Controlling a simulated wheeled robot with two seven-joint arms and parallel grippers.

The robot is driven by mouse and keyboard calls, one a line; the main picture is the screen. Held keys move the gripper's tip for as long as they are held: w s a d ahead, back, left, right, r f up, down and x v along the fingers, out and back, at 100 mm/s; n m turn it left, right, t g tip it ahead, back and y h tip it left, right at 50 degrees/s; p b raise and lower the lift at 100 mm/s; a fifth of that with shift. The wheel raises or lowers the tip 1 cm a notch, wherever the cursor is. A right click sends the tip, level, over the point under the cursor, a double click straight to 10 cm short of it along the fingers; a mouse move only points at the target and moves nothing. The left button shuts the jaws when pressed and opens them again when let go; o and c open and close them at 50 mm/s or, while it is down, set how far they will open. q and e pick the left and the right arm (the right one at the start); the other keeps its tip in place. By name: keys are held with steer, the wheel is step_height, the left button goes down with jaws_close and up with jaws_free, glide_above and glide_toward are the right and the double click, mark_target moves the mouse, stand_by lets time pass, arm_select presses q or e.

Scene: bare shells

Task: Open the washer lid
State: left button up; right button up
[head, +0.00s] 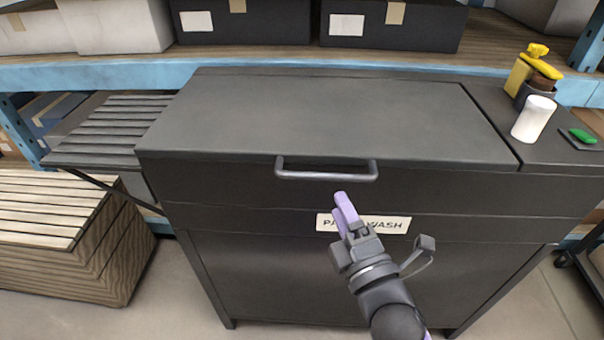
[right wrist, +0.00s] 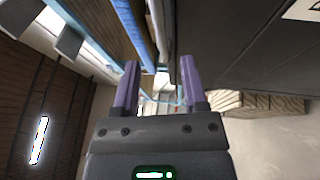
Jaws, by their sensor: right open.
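The washer (head: 500,195) is a dark grey box with a label reading partly "WASH" on its front. Its lid (head: 330,115) lies flat and shut on top. A grey bar handle (head: 326,175) sticks out at the lid's front edge. My right gripper (head: 345,205), with purple fingers, is just below and slightly right of the handle's middle in the head view. It appears apart from the handle. In the right wrist view its two fingers (right wrist: 161,80) are spread with nothing held between them. My left gripper is not in view.
A white cup (head: 534,119), a holder with yellow bottles (head: 530,75) and a green item (head: 582,136) stand on the washer's right side. A slatted shelf (head: 105,135) and a wooden crate (head: 60,225) are at left. A blue-edged shelf with boxes (head: 390,22) is behind.

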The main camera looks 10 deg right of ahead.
mark_target(326, 173)
steer(key=b+x, duration=0.1)
steer(key=x, duration=0.6)
steer(key=shift+w, duration=0.3)
jaws_close()
steer(key=shift+f, duration=0.1)
stand_by(0.8)
